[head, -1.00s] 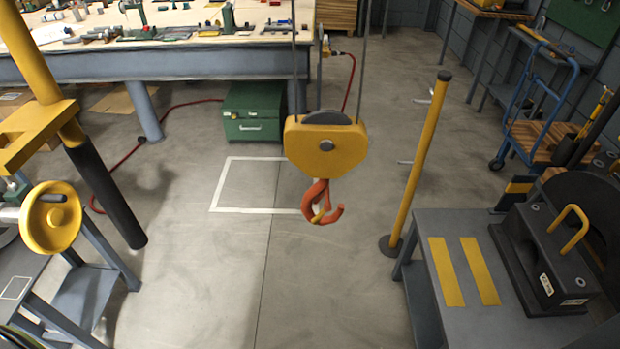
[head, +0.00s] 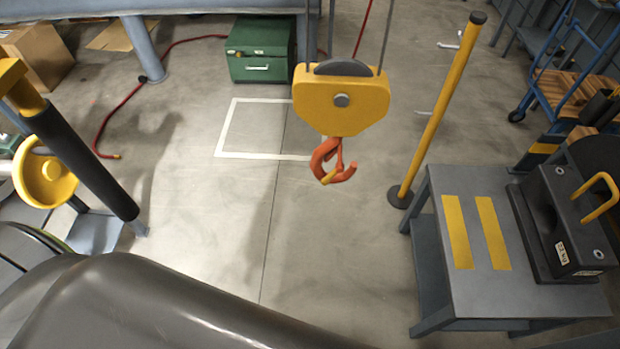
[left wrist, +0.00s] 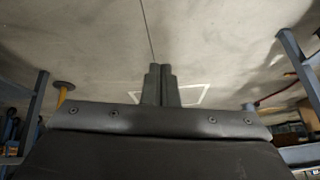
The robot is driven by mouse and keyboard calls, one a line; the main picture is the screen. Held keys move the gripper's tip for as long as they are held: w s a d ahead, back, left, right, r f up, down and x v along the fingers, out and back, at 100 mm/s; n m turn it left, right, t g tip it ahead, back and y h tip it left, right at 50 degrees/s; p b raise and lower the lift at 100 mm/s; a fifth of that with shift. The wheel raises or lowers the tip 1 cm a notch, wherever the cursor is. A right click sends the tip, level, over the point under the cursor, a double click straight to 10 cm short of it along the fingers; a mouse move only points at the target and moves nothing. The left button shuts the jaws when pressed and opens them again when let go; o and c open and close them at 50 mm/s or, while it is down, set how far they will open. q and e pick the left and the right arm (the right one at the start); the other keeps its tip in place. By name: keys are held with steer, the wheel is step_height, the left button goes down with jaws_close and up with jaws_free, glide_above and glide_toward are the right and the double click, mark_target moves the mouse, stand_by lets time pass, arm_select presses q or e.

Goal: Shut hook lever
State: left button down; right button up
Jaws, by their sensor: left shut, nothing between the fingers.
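An orange hook (head: 332,162) hangs below a yellow hoist block (head: 341,98) in the middle of the head view. A small yellow lever (head: 328,178) shows at the hook's opening; I cannot tell whether it is fully closed. My left gripper (left wrist: 159,70) shows in the left wrist view, its two fingers together and empty, over bare floor. The hook is not in that view. In the head view a dark grey arm link of mine crosses the bottom left, with its gripper out of frame. My right gripper is in neither view.
A grey table (head: 500,290) with a black weight block (head: 565,225) stands at the right. A yellow post (head: 440,105) rises beside it. A yellow handwheel (head: 45,180) is at the left. A green box (head: 262,50) sits behind. The floor below the hook is clear.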

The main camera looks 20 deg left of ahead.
arm_select(q)
steer(key=w+a+r+m+t+h+b, duration=0.3)
steer(key=w+r+t, duration=0.7)
steer(key=w+r, duration=1.05)
steer(key=w+d+r+m+t+h, duration=0.1)
steer(key=w+d+r+m+h, duration=0.15)
steer(key=r+h, duration=0.2)
steer(key=w+d+r+m+t+h, duration=0.1)
steer(key=w+d+r+h, duration=0.1)
steer(key=d+r+h, duration=0.3)
steer(key=s+d+r+m+g+h, duration=0.2)
steer(key=r+m+g+h, duration=0.2)
steer(key=r, duration=0.2)
steer(key=s+d+r+m+g+h+b, duration=0.1)
steer(key=s+d+r+m+g+h, duration=0.1)
steer(key=r+m+g+h, duration=0.2)
step_height(320, 180, up, 2)
steer(key=shift+s+d+r+g+h, duration=0.1)
steer(key=shift+s+d+g+h, duration=0.2)
steer(key=shift+g+h, duration=0.25)
steer(key=shift+m, duration=0.25)
